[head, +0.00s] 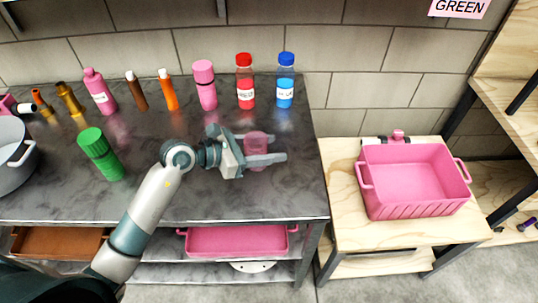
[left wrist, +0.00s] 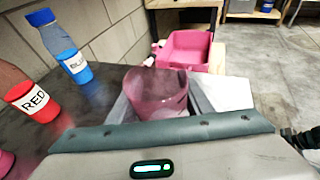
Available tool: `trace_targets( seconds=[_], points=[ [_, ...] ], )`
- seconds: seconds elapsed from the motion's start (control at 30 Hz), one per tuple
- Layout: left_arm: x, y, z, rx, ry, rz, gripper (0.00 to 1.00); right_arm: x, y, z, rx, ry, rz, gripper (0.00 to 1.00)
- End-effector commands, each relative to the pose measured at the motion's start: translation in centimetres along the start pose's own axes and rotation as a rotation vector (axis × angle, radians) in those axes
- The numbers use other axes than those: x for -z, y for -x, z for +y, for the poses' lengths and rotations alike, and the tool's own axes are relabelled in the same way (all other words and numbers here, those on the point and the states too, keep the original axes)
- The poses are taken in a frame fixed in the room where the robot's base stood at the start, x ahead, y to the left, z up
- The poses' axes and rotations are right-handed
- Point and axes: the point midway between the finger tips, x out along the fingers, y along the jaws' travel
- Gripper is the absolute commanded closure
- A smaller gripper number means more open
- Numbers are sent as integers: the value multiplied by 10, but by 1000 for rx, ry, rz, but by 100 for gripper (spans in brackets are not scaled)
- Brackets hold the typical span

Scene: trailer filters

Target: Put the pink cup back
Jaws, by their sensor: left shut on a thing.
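The pink cup (head: 256,143) is translucent and sits between the fingers of my left gripper (head: 265,148), over the right part of the dark metal table (head: 300,187). My left gripper is shut on it. In the left wrist view the pink cup (left wrist: 157,92) stands between the two fingers, open end up. Whether its base touches the table cannot be told. My right gripper is not in view.
Red (head: 245,85) and blue (head: 286,82) bottles stand behind the gripper, with a pink bottle (head: 204,88) beside them. A pink tub (head: 412,207) is on a wooden table (head: 350,231) at right. Another pink tray (head: 238,241) is on the shelf below.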

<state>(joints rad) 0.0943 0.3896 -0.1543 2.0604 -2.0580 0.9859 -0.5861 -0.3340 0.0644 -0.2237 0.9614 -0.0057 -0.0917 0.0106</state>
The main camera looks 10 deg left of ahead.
Motion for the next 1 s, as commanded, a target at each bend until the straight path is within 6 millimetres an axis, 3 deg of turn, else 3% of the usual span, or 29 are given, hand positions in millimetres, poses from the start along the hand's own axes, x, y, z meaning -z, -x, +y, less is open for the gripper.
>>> trace_targets(
  seconds=[0.43, 0.6, 0.8, 1.0],
  points=[
    [3, -3, 6, 0, 0, -1, 81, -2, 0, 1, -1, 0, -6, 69],
    [16, -8, 5, 0, 4, 1, 81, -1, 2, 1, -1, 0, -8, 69],
    [37, -16, 6, -1, 3, 0, 81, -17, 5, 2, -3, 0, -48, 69],
    [40, -17, 6, -1, -1, -1, 81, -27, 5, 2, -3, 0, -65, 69]
  ],
)
